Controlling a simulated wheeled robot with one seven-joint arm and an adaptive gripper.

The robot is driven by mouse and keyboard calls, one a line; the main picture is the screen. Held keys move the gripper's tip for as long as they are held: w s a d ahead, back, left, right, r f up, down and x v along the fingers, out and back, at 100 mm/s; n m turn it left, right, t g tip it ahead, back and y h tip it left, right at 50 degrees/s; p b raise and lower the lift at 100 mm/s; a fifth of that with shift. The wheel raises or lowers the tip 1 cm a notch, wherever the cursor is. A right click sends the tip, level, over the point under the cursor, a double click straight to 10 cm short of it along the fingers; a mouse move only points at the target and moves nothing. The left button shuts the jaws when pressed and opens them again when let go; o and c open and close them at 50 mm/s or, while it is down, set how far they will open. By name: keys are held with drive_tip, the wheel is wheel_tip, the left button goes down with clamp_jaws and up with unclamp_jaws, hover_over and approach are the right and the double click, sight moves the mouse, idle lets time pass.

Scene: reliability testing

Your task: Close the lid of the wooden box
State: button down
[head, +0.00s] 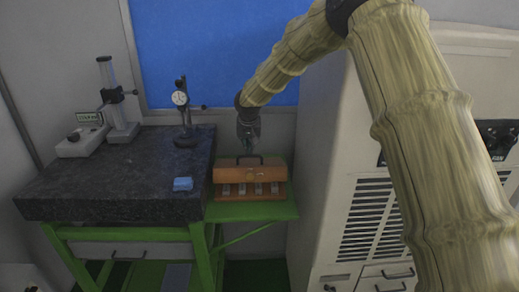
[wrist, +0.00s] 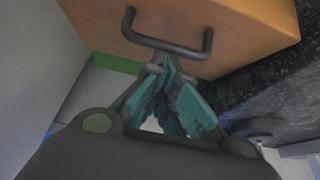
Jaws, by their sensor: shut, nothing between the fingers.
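The wooden box (head: 226,174) is orange-brown and stands on the green side shelf right of the granite table. Its upper part has a black handle (head: 249,157) and a small latch-like spot on the front. Below that, the front shows several pale items in a row. In the wrist view, a plain wooden face of the box (wrist: 225,22) fills the top, with the dark handle (wrist: 168,46) across it. My gripper (wrist: 167,62) is shut and empty, its teal fingertips close to the handle bar; contact is unclear. In the head view my gripper (head: 248,146) is just above the box.
A large beige machine (head: 345,150) stands close on the right. The green shelf (head: 250,211) has little free room around the box.

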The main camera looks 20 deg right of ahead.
sight(250, 166)
drive_tip(key=shift+s+a+f+t+b, duration=0.1)
drive_tip(key=shift+s+f+t+b, duration=0.35)
drive_tip(key=shift+b, duration=0.8)
drive_tip(key=shift+s+a+f+t+b, duration=0.15)
drive_tip(key=shift+s+f+b, duration=0.4)
drive_tip(key=shift+s+b, duration=0.5)
drive_tip(key=shift+s+a+f+b, duration=0.25)
drive_tip(key=shift+s+f+b, duration=0.65)
drive_tip(key=shift+s, duration=0.25)
drive_tip(key=shift+r, duration=0.1)
